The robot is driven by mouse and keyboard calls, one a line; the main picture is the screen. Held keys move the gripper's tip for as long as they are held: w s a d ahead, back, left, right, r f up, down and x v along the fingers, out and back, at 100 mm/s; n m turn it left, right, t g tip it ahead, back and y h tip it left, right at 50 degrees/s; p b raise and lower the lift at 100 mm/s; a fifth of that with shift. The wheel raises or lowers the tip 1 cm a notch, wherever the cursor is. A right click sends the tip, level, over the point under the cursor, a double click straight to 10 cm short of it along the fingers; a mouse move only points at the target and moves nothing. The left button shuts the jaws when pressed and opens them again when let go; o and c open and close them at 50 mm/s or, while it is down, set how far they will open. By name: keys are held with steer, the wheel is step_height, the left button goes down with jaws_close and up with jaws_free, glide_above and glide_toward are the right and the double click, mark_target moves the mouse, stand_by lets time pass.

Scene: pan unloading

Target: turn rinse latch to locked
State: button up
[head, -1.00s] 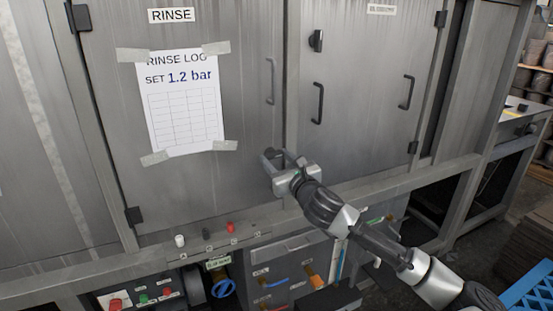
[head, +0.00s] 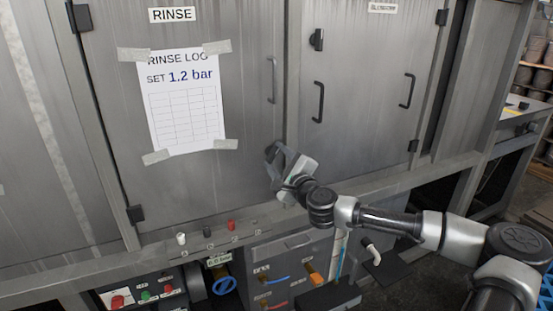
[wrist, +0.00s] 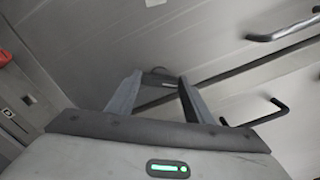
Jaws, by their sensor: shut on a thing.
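The rinse door (head: 110,110) is a grey steel panel with a RINSE label (head: 172,14). The rinse latch (head: 270,150) is a small dark part at the lower right of that door, mostly hidden by my gripper. My gripper (head: 275,158) is at the latch with its fingers shut on it, and its body is tilted. In the wrist view the dark latch (wrist: 157,72) shows between the tips of the two grey fingers (wrist: 155,84). Which way the latch points cannot be told clearly.
The rinse door's bar handle (head: 271,80) is above my gripper. A neighbouring door (head: 362,110) to the right has a dark handle (head: 318,102) and a dark latch (head: 317,39). Red, black and white knobs (head: 231,225) sit on the ledge below.

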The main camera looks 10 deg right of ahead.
steer(key=n, duration=0.6)
steer(key=shift+f+n+b, duration=0.1)
steer(key=shift+n+b, duration=0.2)
steer(key=shift+b, duration=0.05)
stand_by(0.4)
steer(key=o, duration=1.1)
steer(key=shift+c, duration=0.2)
steer(key=shift+s, duration=0.1)
steer(key=p+v, duration=0.2)
steer(key=v, duration=1.5)
steer(key=shift+s, duration=0.1)
